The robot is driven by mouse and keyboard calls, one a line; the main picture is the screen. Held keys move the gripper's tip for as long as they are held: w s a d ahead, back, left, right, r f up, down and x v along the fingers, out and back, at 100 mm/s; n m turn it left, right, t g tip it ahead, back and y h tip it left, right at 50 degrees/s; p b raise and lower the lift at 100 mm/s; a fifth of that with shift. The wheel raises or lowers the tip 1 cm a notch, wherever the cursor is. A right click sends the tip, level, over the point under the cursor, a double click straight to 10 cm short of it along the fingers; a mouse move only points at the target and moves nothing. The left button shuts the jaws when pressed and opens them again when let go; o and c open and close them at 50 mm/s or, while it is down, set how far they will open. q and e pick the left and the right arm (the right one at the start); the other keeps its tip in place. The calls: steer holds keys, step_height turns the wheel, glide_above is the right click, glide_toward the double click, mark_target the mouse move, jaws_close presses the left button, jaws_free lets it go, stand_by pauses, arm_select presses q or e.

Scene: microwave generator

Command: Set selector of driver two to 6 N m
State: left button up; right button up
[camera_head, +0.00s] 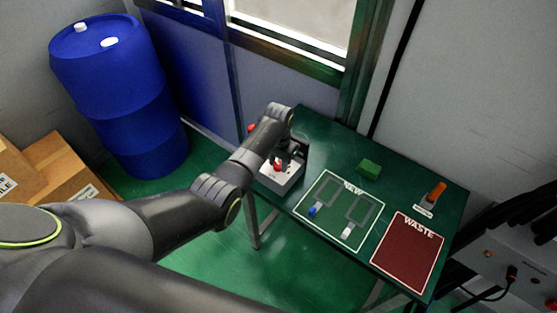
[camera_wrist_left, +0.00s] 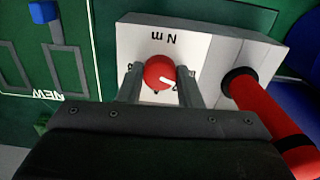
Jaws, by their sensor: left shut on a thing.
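A white selector box (camera_wrist_left: 205,50) marked "N m" sits at the left end of the green table. A round red knob (camera_wrist_left: 158,72) with a white pointer mark is on its face; the knob also shows small in the head view (camera_head: 277,167). My left gripper (camera_wrist_left: 160,82) has one finger on each side of the knob and is shut on it. The fingers hide most of the scale numbers, so the setting is not readable. A red and black driver (camera_wrist_left: 268,110) stands in the box beside the knob. My right gripper is not in view.
The table (camera_head: 330,145) also bears a "NEW" mat (camera_head: 320,222) with a blue piece (camera_head: 312,211), a green block (camera_head: 369,169), an orange-handled item (camera_head: 436,193) and a "WASTE" mat (camera_head: 408,255). A blue barrel (camera_head: 120,90) and cardboard boxes (camera_head: 45,180) stand on the left.

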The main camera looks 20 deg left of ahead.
arm_select(q)
steer(key=m+p, duration=0.1)
steer(key=m, duration=0.1)
steer(key=shift+r+m, duration=0.2)
steer(key=shift+m, duration=0.2)
steer(key=m+p, duration=0.1)
steer(key=m, duration=0.2)
steer(key=shift+m, duration=0.3)
steer(key=m+p, duration=0.1)
steer(key=m, duration=0.5)
steer(key=shift+w+p, duration=0.1)
steer(key=shift+p, duration=0.3)
steer(key=m, duration=0.4)
steer(key=shift+f+m+p, duration=0.1)
steer(key=shift+m+p, duration=0.2)
steer(key=shift+m, duration=0.1)
steer(key=m, duration=0.4)
steer(key=shift+m, duration=0.3)
steer(key=o, duration=1)
